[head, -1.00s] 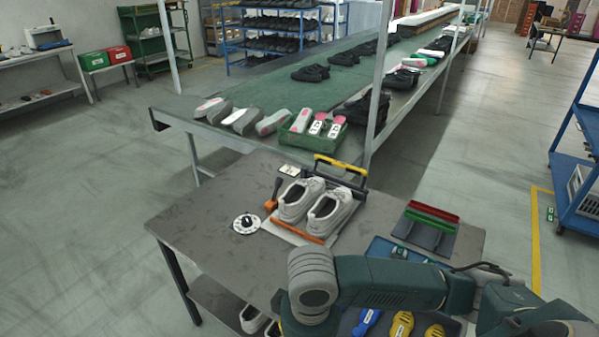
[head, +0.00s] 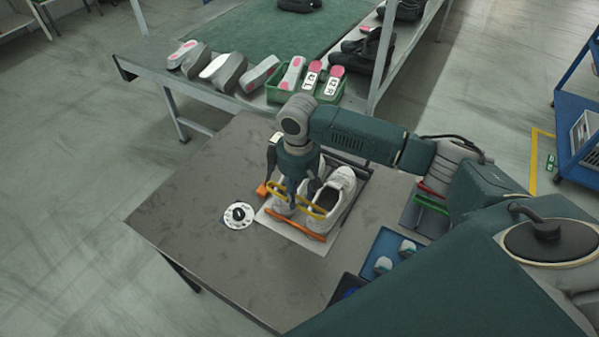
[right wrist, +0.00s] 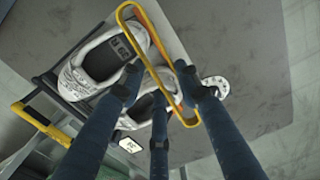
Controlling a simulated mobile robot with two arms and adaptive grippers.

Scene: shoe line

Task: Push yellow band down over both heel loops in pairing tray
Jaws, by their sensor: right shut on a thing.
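Two white shoes stand side by side in the pairing tray (head: 325,246), with their open heel ends toward the tray's orange front bar (head: 297,230). The right shoe (head: 342,183) shows well; the left one is mostly behind my right gripper (head: 292,192). That gripper points down over the heel ends, shut on the yellow band (head: 312,212). In the right wrist view the band (right wrist: 190,122) is a long stretched loop at the fingertips, seen in front of the shoes (right wrist: 72,82). I cannot tell whether it touches the heel loops, which I cannot make out. My left gripper is out of view.
A white dial disc (head: 239,216) lies left of the tray. A blue tray (head: 372,254) with small items and red and green bars (head: 431,204) are to the right. A conveyor with shoes and a green crate (head: 328,98) stands behind. The table's left part is clear.

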